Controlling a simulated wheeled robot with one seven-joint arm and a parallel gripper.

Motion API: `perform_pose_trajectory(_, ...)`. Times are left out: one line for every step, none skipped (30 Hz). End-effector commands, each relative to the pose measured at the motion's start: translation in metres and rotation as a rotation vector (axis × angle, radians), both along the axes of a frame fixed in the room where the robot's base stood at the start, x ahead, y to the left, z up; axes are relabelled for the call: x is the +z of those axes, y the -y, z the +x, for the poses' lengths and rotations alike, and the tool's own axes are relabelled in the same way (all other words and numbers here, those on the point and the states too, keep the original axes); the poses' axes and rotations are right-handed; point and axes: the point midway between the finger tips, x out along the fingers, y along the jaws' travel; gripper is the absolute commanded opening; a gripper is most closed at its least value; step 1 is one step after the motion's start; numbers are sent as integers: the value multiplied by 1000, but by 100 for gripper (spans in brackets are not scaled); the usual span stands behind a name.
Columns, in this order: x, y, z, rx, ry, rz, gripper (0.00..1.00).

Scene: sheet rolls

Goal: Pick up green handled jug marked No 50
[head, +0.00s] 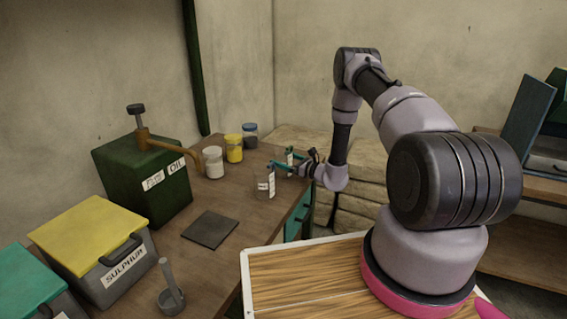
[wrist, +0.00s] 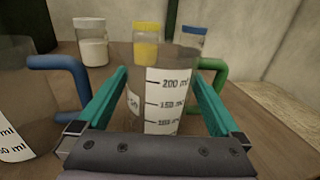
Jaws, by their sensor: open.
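A clear measuring jug (wrist: 168,100) with a green handle (wrist: 212,70) stands upright in the middle of the wrist view. Its white scale reads 200 ml near the top, and a partial "50" label shows at its left. In the head view the green-handled jug (head: 290,156) is small and partly hidden by my gripper (head: 281,165). My gripper is open, with its teal fingers on either side of the jug body in the wrist view (wrist: 159,80). I cannot tell whether either finger touches the glass. The green handle lies beyond the right finger.
A blue-handled jug (wrist: 20,105) stands close by my left finger; it also shows in the head view (head: 264,183). White (head: 213,162), yellow (head: 234,148) and blue-lidded (head: 250,135) jars stand behind. A dark mat (head: 210,229) and green oil box (head: 145,180) lie left.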

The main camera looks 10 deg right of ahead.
Motion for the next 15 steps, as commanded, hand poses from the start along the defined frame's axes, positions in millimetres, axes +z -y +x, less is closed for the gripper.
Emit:
perform_pose_trajectory(0,-3,3,0,1,-1,100)
perform_pose_trajectory(0,-4,5,0,0,0,100)
perform_pose_trajectory(0,-5,6,0,0,0,100)
perform_pose_trajectory(0,-5,6,0,-1,1,100)
perform_pose_trajectory(0,-5,6,0,-1,1,100)
perform_pose_trajectory(0,-5,6,-1,-1,1,100)
perform_pose_trajectory(0,-5,6,-1,-1,1,100)
perform_pose_trajectory(0,-5,6,-1,-1,1,100)
perform_pose_trajectory(0,-5,6,-1,-1,1,100)
perform_pose_trajectory(0,-5,6,-1,-1,1,92)
perform_pose_trajectory(0,-5,6,-1,-1,1,81)
perform_pose_trajectory(0,-5,6,-1,-1,1,66)
perform_pose_trajectory(0,-4,6,-1,-1,1,54)
perform_pose_trajectory(0,-4,6,-1,-1,1,43)
perform_pose_trajectory(0,-4,6,-1,-1,1,29)
